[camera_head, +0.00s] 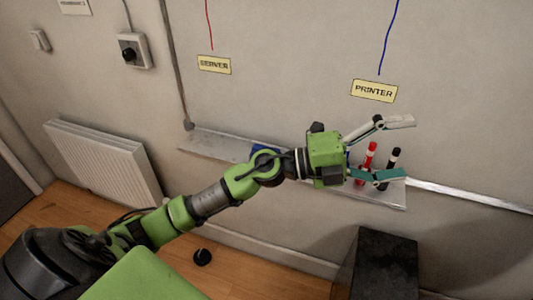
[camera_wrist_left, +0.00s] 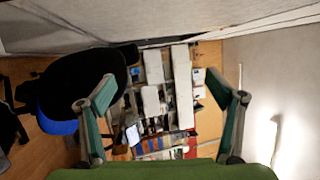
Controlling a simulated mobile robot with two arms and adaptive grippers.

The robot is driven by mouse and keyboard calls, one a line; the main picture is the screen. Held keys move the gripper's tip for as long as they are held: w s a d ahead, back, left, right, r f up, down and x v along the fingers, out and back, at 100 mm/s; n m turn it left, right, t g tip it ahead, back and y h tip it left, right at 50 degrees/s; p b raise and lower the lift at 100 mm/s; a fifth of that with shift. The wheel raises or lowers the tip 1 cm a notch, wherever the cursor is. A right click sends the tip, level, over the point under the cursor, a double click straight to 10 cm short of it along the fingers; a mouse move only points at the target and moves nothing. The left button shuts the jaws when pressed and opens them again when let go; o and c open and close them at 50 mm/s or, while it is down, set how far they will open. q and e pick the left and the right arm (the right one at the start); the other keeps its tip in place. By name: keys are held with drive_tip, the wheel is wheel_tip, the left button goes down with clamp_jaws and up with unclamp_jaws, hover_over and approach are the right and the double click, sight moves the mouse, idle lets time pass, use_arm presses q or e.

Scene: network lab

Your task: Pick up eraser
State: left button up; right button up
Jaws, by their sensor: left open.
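A blue object (camera_head: 264,150), which may be the eraser, lies on the wall ledge (camera_head: 215,146). It is partly hidden behind my left arm, so I cannot tell for sure what it is. My left gripper (camera_head: 408,148) is open and empty, to the right of the blue object, in front of the ledge's right part. Its two fingers are spread wide in the left wrist view (camera_wrist_left: 161,82), where no eraser can be made out. My right gripper is not in view.
A dark box (camera_head: 385,262) stands below. A radiator (camera_head: 103,165) is at left. The wall carries SERVER and PRINTER labels.

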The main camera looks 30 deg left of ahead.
use_arm(q)
wheel_tip(320, 180, down, 2)
drive_tip(key=s+m+g+y, duration=0.1)
drive_tip(key=m+g, duration=0.3)
drive_tip(key=g+y, duration=0.3)
drive_tip(key=y, duration=1.4)
approach(266, 148)
drive_tip(key=p+x, duration=0.1)
drive_tip(key=x, duration=0.1)
drive_tip(key=p+x, duration=0.1)
drive_tip(key=x, duration=0.2)
drive_tip(key=shift+s+d, duration=0.15)
drive_tip(key=shift+s, duration=0.1)
drive_tip(key=p+x, duration=0.2)
drive_tip(key=x, duration=0.3)
drive_tip(key=shift+w+r, duration=0.1)
drive_tip(key=shift+w+f, duration=0.1)
drive_tip(key=shift+f, duration=0.15)
drive_tip(key=c, duration=1.2)
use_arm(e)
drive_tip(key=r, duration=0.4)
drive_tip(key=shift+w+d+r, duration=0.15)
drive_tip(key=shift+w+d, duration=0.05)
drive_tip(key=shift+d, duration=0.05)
